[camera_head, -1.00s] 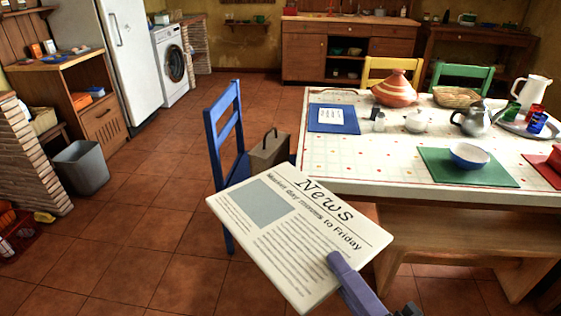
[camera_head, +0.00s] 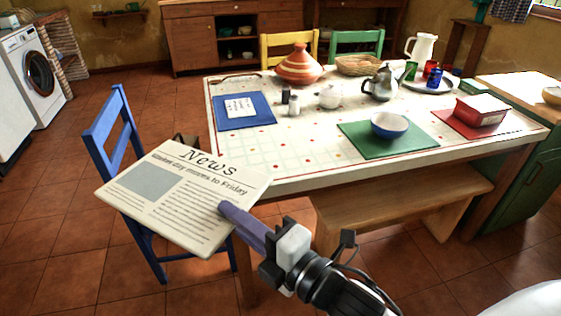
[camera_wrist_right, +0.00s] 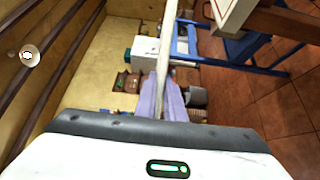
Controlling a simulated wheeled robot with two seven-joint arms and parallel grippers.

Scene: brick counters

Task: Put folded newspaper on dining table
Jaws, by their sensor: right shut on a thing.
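The folded newspaper (camera_head: 150,215) is a flat cream slab headed "News". My right gripper (camera_head: 228,210) is shut on its near right edge and holds it in the air, printed face up. The newspaper shows edge-on between the fingers (camera_wrist_right: 162,98) in the right wrist view. The dining table (camera_head: 300,150) has a white dotted top and stands behind and to the right. In the head view the newspaper's far right corner overlaps the table's near left corner; I cannot tell whether they touch. My left gripper is not in view.
A blue chair (camera_head: 118,132) stands left of the table, partly behind the newspaper. A wooden bench (camera_head: 400,200) lies along the near side. A blue mat (camera_head: 240,118), green mat (camera_head: 365,148) with bowl (camera_head: 390,126) and red dish (camera_head: 482,110) occupy the top. The near left tabletop is clear.

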